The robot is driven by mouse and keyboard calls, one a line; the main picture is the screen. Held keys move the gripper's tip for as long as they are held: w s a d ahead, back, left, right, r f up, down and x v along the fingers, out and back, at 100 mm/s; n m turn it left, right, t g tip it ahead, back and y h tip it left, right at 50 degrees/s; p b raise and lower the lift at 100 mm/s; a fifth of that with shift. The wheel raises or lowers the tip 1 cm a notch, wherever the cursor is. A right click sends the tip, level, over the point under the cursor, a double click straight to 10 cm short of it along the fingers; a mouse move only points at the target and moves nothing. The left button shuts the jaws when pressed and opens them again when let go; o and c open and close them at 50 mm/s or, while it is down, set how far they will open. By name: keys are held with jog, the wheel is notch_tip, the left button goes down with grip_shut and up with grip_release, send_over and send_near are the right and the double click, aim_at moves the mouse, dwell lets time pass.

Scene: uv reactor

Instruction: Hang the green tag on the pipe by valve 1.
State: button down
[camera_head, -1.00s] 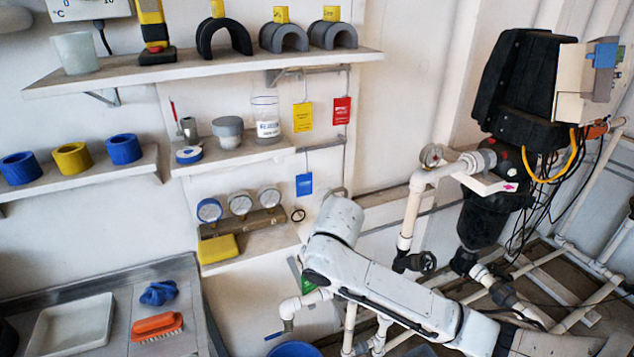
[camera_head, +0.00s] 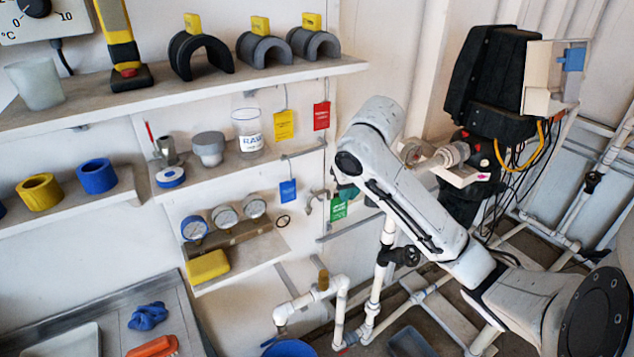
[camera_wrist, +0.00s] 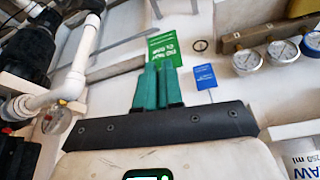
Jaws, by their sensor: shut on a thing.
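My gripper (camera_wrist: 161,70) is shut on the green tag (camera_wrist: 166,48); in the wrist view the tag stands out beyond the green fingertips, with white print on it. In the head view the green tag (camera_head: 339,208) hangs below my gripper (camera_head: 346,193), right of the blue tag, apart from the pipes. A white upright pipe (camera_head: 377,290) with a black valve handle (camera_head: 404,256) stands below and right of the tag. A lower pipe (camera_head: 305,299) has a brass-coloured fitting (camera_head: 322,279). I cannot read which one is valve 1.
A blue tag (camera_head: 288,191), a yellow tag (camera_head: 284,125) and a red tag (camera_head: 321,116) hang at the wall rails. Gauges (camera_head: 225,217) and a yellow sponge (camera_head: 207,266) sit on a low shelf. A black actuator (camera_head: 490,80) stands right. A blue bucket (camera_head: 290,349) is at the bottom.

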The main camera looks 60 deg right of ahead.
jog(key=w+d+f+b, duration=0.3)
jog(key=w+d, duration=0.8)
jog(key=w, duration=0.1)
jog(key=shift+w+d, duration=0.35)
jog(key=shift+f, duration=0.25)
jog(key=c, duration=1.3)
grip_release()
jog(key=shift+f+b, duration=0.15)
jog(key=shift+b, duration=0.5)
